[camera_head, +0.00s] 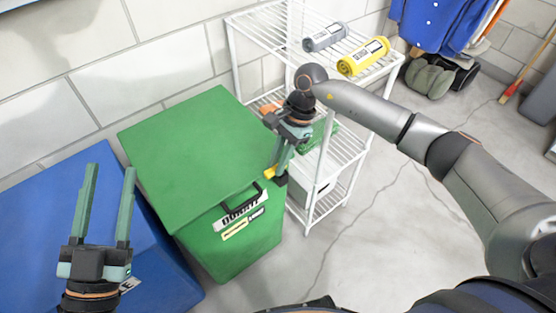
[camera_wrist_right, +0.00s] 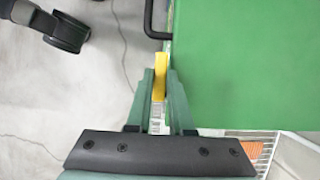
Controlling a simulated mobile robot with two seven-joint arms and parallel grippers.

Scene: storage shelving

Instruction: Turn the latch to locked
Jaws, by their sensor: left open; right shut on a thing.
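The green box (camera_head: 190,145) has a closed flat lid, which fills the upper right of the right wrist view (camera_wrist_right: 240,60). A small yellow latch (camera_head: 269,172) is on the side of the green box near its corner. In the right wrist view the yellow latch (camera_wrist_right: 160,75) stands between my fingers, lined up with them. My right gripper (camera_head: 277,176) points down beside that box side and is shut on the latch. My left gripper (camera_head: 110,168) is open and empty, above the blue box. The latch's base is partly hidden by my right fingers.
A black handle (camera_head: 243,202) is on the green box's front. A blue box (camera_head: 40,220) stands to its left. A white wire shelf (camera_head: 270,35) with grey (camera_head: 324,37) and yellow rolls (camera_head: 363,56) stands close behind my right gripper. The floor (camera_head: 370,235) at right is clear.

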